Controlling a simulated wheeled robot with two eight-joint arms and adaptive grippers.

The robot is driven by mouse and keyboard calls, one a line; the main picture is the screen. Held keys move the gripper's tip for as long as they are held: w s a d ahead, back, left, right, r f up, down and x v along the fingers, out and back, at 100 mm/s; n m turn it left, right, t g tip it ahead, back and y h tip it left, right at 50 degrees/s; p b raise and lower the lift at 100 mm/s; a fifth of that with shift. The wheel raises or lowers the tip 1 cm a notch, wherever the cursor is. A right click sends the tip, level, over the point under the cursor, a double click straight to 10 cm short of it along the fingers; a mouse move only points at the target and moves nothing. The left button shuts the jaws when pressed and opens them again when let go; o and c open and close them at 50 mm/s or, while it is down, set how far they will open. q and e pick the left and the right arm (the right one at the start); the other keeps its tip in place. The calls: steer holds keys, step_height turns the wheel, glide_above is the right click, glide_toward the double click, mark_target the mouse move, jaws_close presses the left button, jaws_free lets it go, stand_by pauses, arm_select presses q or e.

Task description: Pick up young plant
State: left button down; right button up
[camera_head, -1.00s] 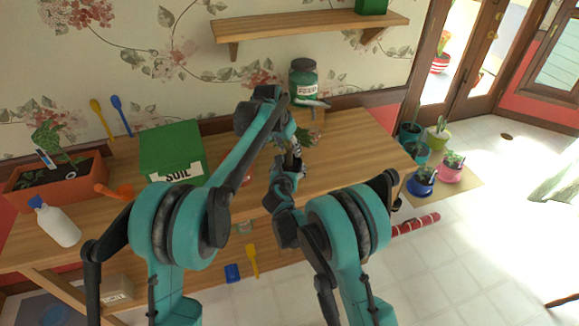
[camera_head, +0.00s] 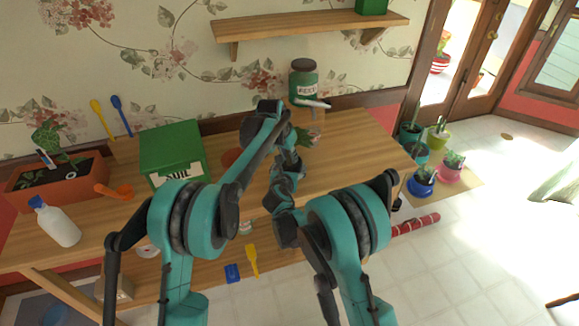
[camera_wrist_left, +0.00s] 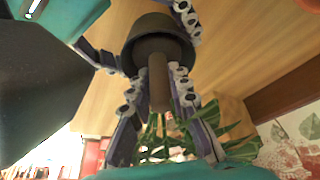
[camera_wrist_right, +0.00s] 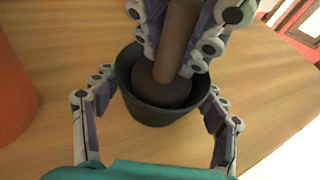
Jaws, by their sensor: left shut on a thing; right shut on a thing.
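My left gripper (camera_wrist_left: 157,92) is shut on the stem. My right gripper (camera_wrist_right: 160,95) has its fingers on both sides of the dark pot (camera_wrist_right: 155,112) and is shut on it. Brown soil (camera_wrist_right: 160,87) fills the pot. My arms hide most of the plant in the head view.
A reddish-orange pot (camera_wrist_right: 12,95) stands beside the dark pot on the wooden table (camera_head: 345,150). A green soil box (camera_head: 170,145), a planter (camera_head: 30,190) and a white bottle (camera_head: 57,225) stand to the left. A feed jar (camera_head: 303,82) is behind. The right of the table is clear.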

arm_select(q)
step_height(320, 180, up, 10)
steer(key=shift+r, duration=0.1)
stand_by(0.4)
arm_select(e)
steer(key=o, duration=1.3)
